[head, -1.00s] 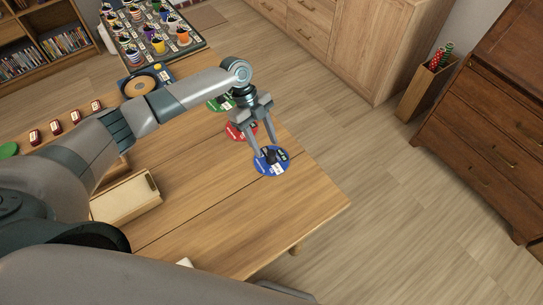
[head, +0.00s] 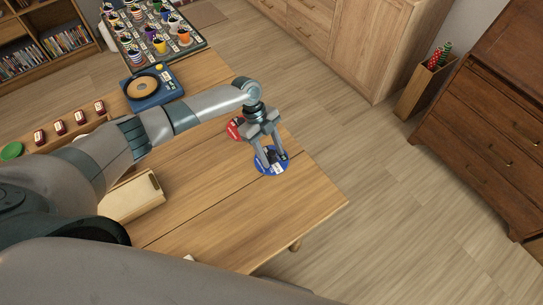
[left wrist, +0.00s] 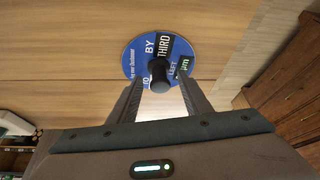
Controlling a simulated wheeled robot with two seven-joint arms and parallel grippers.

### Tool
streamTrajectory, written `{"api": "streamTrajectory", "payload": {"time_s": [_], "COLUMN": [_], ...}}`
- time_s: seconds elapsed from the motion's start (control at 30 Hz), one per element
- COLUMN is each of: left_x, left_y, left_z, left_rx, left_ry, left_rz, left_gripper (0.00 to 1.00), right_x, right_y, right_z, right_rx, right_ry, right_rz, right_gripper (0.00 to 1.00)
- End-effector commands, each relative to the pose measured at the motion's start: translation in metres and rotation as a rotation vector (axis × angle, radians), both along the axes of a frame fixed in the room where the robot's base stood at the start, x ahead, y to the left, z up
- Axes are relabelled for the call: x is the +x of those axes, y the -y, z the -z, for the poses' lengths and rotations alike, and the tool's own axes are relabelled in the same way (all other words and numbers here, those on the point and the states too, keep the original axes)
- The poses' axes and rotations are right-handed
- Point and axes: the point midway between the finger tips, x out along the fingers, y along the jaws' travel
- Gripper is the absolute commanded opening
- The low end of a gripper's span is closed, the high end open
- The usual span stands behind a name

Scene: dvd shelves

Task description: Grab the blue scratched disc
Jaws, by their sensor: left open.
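The blue disc (head: 272,169) lies flat on the wooden table near its right edge. In the left wrist view the blue disc (left wrist: 150,55) has black labels and a dark knob (left wrist: 160,80) standing at its middle. My left gripper (head: 272,161) is open just above the disc. In the left wrist view its two fingers (left wrist: 160,92) point at the knob, one to each side of it and slightly short of it. A red disc (head: 235,128) lies behind, partly hidden by my gripper. My right gripper is not in view.
The wooden table (head: 215,215) is clear in front of the disc. A blue device with a tan disc (head: 143,87), a wooden box (head: 130,197), and several small red items (head: 60,128) stand to the left. A rack of cups (head: 155,35) is at the back.

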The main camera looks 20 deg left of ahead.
Motion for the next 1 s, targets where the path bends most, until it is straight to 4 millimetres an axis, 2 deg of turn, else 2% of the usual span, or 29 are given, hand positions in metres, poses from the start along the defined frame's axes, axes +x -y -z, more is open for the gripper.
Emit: {"api": "streamTrajectory", "payload": {"time_s": [0.37, 0.5, 0.57, 1.0], "left_x": [0.0001, 0.0001, 0.0000, 0.0004], "left_y": [0.0000, 0.0000, -0.0001, 0.0002], "left_z": [-0.0001, -0.0002, -0.0002, -0.0042], "left_rx": [0.000, 0.000, 0.000, 0.000], "left_ry": [0.000, 0.000, 0.000, 0.001], "left_rz": [0.000, 0.000, 0.000, 0.000], "left_gripper": [0.45, 0.11, 0.00, 0.00], "right_x": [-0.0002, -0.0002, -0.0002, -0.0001], "right_y": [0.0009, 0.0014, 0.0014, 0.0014], "right_z": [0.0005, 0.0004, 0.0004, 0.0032], "right_rx": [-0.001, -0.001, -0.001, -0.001], "right_ry": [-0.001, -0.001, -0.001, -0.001], "right_rz": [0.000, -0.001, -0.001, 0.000], "right_gripper": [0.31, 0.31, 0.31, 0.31]}}
